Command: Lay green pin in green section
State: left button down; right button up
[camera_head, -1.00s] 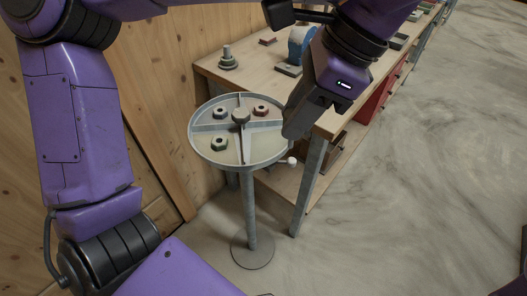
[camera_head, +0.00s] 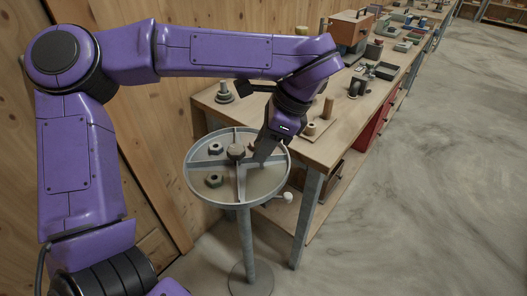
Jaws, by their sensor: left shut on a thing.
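The round grey tray (camera_head: 195,191) stands on a post, with dividers splitting it into sections around a central knob (camera_head: 236,152). A dark nut (camera_head: 215,149) lies in the back left section. The gripper also covers much of the back right section. My right gripper is not in view.
A wooden bench (camera_head: 342,148) stands just behind and right of the tray. It holds a stepped metal piece (camera_head: 224,92), a brown cylinder (camera_head: 328,108) and a brown box (camera_head: 350,30). A white knob (camera_head: 288,196) sits by the tray's right rim. Open floor lies right.

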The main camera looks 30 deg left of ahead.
pick_arm(q)
notch_tip(320, 180, down, 3)
jog(key=shift+r, duration=0.1)
jog(key=shift+f, duration=0.2)
jog(key=c, duration=0.8)
grip_release()
jog(key=shift+c, duration=0.2)
